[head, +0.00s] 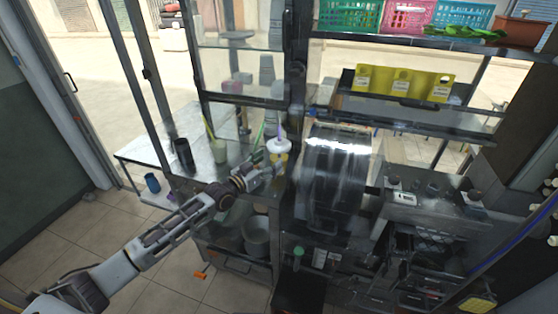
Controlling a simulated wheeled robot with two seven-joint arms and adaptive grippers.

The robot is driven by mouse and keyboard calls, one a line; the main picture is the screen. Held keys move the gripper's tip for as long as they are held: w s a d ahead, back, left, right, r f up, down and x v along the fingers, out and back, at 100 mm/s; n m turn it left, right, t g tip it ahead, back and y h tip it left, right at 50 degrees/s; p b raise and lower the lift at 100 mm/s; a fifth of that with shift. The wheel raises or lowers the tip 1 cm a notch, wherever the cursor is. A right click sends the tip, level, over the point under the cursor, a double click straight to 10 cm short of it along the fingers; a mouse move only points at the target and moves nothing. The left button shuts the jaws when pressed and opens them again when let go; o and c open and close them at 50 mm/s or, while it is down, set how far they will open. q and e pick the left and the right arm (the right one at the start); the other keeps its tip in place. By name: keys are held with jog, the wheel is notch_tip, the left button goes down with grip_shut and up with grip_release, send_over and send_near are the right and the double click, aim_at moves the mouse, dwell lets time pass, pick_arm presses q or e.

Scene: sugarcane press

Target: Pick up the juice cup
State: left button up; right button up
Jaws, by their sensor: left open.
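A cup with a white lid, a purple straw and a yellowish body (279,147) stands at the middle of the view, beside the metal press. My left gripper (268,172) is open. Its fingers reach up to the cup's body from the left and in front, and they hide part of its lower side. I cannot tell whether they touch it. Another cup, pale green with a yellow straw (219,151), stands on the counter to the left. My right gripper is not in view.
The shiny rounded press housing (338,170) stands close to the cup's right. A dark tumbler (184,155) is on the left counter. Glass panes and metal posts (297,60) rise behind. A shelf with coloured baskets (407,16) is above right. Open tiled floor (170,285) lies at lower left.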

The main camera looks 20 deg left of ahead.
aim_at(273, 157)
pick_arm(q)
jog(key=shift+r+p+x, duration=0.15)
jog(key=shift+p+x, duration=0.05)
jog(key=shift+x, duration=0.5)
jog(key=shift+r+p+x, duration=0.15)
jog(key=shift+x, duration=1.5)
jog(key=shift+f, duration=0.1)
jog(key=c, duration=0.9)
